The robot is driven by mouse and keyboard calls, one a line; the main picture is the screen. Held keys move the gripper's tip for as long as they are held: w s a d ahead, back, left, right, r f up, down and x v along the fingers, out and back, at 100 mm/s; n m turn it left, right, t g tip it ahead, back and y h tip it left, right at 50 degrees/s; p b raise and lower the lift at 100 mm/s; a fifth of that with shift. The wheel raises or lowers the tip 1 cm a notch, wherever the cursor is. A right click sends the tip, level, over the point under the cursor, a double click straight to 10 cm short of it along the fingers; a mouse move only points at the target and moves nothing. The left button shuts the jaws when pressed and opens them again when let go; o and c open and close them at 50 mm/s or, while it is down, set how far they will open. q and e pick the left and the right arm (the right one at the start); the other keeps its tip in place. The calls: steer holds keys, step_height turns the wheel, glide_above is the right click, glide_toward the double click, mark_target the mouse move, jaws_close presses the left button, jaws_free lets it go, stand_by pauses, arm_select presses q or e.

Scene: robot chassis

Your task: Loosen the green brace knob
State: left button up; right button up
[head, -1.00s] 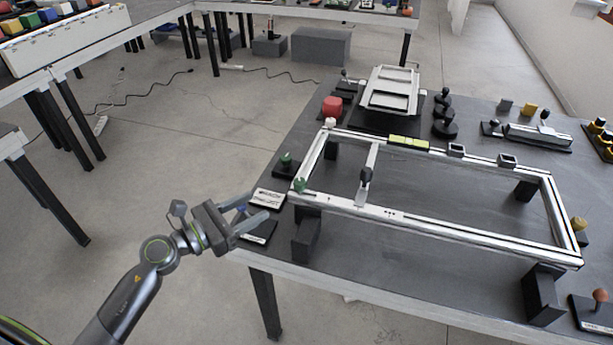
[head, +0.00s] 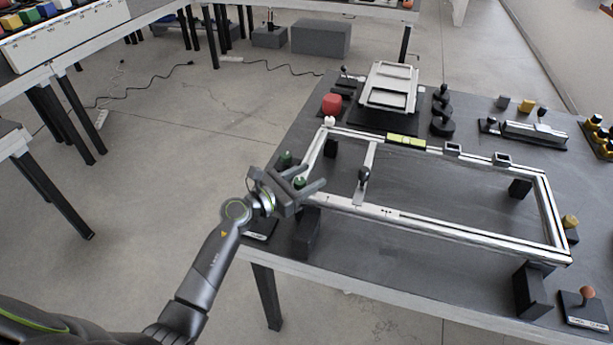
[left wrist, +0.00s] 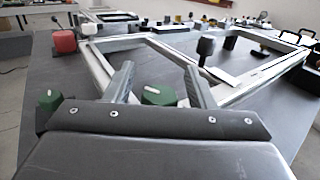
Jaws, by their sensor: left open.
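A green knob (head: 299,183) with a white mark sits at the near left corner of the light metal frame (head: 450,225). In the left wrist view this green knob (left wrist: 158,94) shows between my left gripper's fingers (left wrist: 158,70), its lower part hidden by the gripper body. My left gripper (head: 312,177) is open at that corner, and I cannot tell whether a finger touches the knob. A second green knob (head: 286,159) stands on a dark base just left of the frame; it also shows in the left wrist view (left wrist: 49,98). My right gripper is not in view.
A black-knobbed post (head: 364,175) stands on the frame's crossbar. A red block (head: 332,104) and a grey tray-like fixture (head: 388,88) lie behind the frame. Dark blocks (head: 305,235) support the frame.

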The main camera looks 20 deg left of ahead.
arm_select(q)
steer(key=c, duration=1)
steer(key=shift+o, duration=0.2)
steer(key=shift+r+n+t+y+p, duration=0.2)
steer(key=shift+n+t+y+p, duration=0.45)
steer(key=shift+y+p, duration=0.3)
steer(key=n+y+p, duration=0.1)
steer(key=n+t+y+p, duration=0.1)
steer(key=y, duration=0.1)
steer(key=n+y+p, duration=0.1)
steer(key=shift+w+a+t, duration=0.15)
steer(key=shift+a+t, duration=0.1)
steer(key=n+y, duration=0.1)
steer(key=y, duration=0.1)
steer(key=n+y+p, duration=0.1)
steer(key=y, duration=0.1)
steer(key=shift+a+f+n+t, duration=0.1)
steer(key=shift+a+n+t, duration=0.1)
steer(key=shift+n+t, duration=0.1)
steer(key=shift+a+n+y, duration=0.15)
steer(key=shift+n+y, duration=0.45)
steer(key=shift+y, duration=0.4)
steer(key=shift+a+n+y, duration=0.1)
steer(key=shift+n+y, duration=0.45)
steer(key=shift+y, duration=0.7)
